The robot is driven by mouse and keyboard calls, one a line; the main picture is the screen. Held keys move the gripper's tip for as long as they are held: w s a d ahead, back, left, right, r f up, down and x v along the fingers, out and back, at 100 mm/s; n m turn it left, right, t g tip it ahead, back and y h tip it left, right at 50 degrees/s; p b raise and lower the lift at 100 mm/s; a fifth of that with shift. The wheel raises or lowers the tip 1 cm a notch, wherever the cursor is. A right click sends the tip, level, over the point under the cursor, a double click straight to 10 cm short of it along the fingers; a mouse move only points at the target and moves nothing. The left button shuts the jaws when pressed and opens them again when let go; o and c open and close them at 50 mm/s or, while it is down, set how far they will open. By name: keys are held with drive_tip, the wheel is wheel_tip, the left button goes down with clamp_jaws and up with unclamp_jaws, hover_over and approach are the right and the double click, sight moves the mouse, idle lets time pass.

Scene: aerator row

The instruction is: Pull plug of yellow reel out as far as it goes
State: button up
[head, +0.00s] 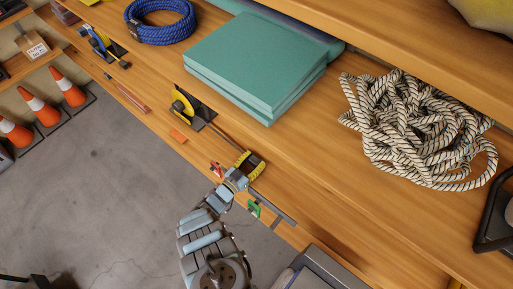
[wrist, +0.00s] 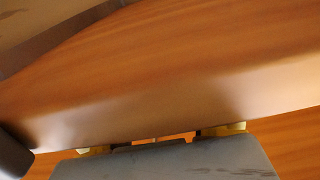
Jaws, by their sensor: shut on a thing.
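A green book stack (head: 255,65), blue rope coil (head: 160,22) and striped rope heap (head: 410,125) lie on the shelf (head: 320,180). A dark bar (head: 272,208) is right of my gripper. Grey floor (head: 100,190) is open at left.

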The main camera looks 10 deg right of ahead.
drive_tip(key=shift+s+d+p, duration=0.65)
drive_tip(key=shift+s+d, duration=0.15)
drive_tip(key=shift+s, duration=0.05)
drive_tip(key=o, duration=1.3)
drive_tip(key=shift+s+d, duration=0.15)
drive_tip(key=v, duration=1.2)
drive_tip(key=shift+r, duration=0.15)
